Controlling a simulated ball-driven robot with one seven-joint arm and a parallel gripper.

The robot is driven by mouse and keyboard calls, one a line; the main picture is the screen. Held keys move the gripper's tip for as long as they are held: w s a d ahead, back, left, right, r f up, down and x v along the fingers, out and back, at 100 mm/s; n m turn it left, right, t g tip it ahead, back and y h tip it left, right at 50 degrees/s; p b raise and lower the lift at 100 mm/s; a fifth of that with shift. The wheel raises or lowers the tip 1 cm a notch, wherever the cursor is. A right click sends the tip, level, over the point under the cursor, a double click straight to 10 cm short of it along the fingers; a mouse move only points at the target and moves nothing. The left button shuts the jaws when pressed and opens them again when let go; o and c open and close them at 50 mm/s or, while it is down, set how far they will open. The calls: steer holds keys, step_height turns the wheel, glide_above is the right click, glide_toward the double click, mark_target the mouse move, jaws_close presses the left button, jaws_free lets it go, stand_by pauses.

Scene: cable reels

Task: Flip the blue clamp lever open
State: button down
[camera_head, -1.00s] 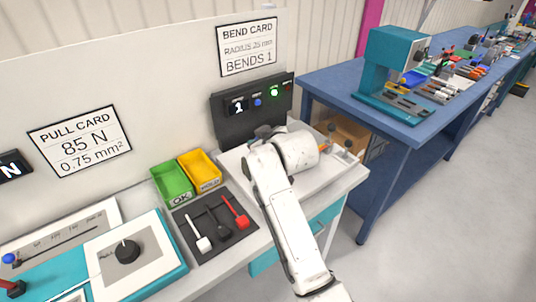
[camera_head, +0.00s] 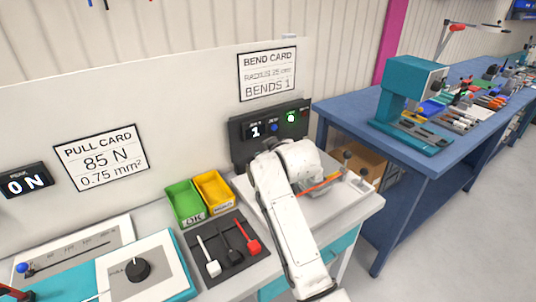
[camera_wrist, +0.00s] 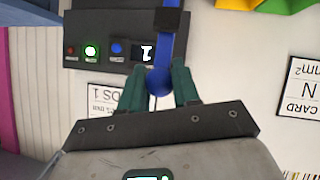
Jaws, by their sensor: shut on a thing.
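The blue clamp lever (camera_wrist: 166,50) shows in the wrist view as a blue bar with a round ball knob at its near end. It passes through a black block at the top of that view. My gripper (camera_wrist: 159,86) has its two green fingers on either side of the ball knob, shut on it. In the head view my white arm reaches over the bending station (camera_head: 352,205) at the bench's right end. The arm hides my gripper and the clamp lever there.
A black panel (camera_head: 240,140) with a lit green button stands behind the station. Green (camera_head: 185,203) and yellow (camera_head: 214,190) bins and a dark tray of levers (camera_head: 232,266) lie left of my arm. A blue bench (camera_head: 400,145) stands to the right, past a gap.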

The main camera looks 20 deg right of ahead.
steer(key=c, duration=1)
jaws_free()
steer(key=shift+w+a+f, duration=0.1)
steer(key=shift+w, duration=0.1)
steer(key=shift+c, duration=0.2)
steer(key=shift+o, duration=0.9)
steer(key=shift+s, duration=0.15)
steer(key=b+v, duration=0.1)
steer(key=v, duration=0.9)
steer(key=shift+s+r, duration=0.2)
steer(key=shift+s, duration=0.1)
